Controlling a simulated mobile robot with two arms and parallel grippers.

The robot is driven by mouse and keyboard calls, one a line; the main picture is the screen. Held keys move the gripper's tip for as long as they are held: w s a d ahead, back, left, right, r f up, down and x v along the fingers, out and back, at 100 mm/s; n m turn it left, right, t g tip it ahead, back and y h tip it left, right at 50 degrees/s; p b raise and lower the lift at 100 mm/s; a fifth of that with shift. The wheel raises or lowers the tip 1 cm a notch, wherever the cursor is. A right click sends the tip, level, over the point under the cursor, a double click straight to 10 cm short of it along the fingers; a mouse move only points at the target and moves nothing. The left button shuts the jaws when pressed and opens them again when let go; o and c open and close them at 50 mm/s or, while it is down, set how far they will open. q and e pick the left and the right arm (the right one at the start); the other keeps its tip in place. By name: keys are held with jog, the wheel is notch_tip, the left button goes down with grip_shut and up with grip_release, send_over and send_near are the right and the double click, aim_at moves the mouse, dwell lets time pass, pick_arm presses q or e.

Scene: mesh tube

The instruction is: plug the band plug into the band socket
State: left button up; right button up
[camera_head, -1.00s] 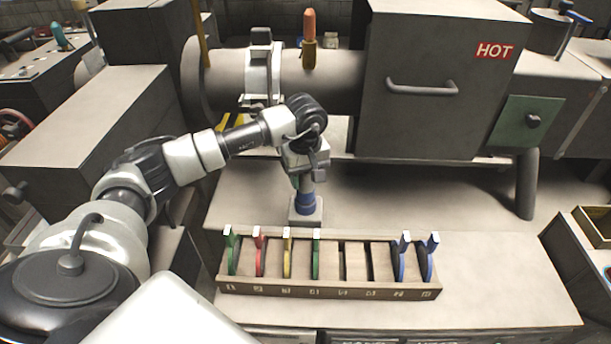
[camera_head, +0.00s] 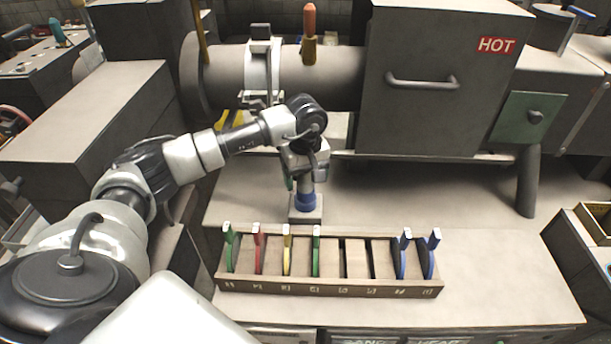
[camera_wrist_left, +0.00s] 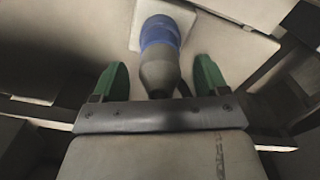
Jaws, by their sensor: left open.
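A grey plug with a blue collar (camera_head: 306,201) stands upright on a small square pale base (camera_head: 306,218) on the bench; I take it to be the band plug. It also shows in the left wrist view (camera_wrist_left: 160,62). My left gripper (camera_wrist_left: 160,78) is open, its green fingers on either side of the grey part, with gaps visible. In the head view the gripper (camera_head: 300,180) is just above the blue collar. A white band (camera_head: 261,70) wraps the grey tube (camera_head: 335,75); I cannot make out the socket. My right gripper is not in view.
A wooden rack (camera_head: 330,288) with several coloured upright pieces stands in front of the plug. A large grey box marked HOT (camera_head: 430,110) is behind at right. An orange-topped handle (camera_head: 309,28) rises from the tube. The bench is clear at right.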

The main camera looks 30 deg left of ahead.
pick_arm(q)
notch_tip(320, 180, up, 11)
jog(key=shift+f+b, duration=0.1)
jog(key=shift+b, duration=0.75)
jog(key=shift+s+f, duration=0.1)
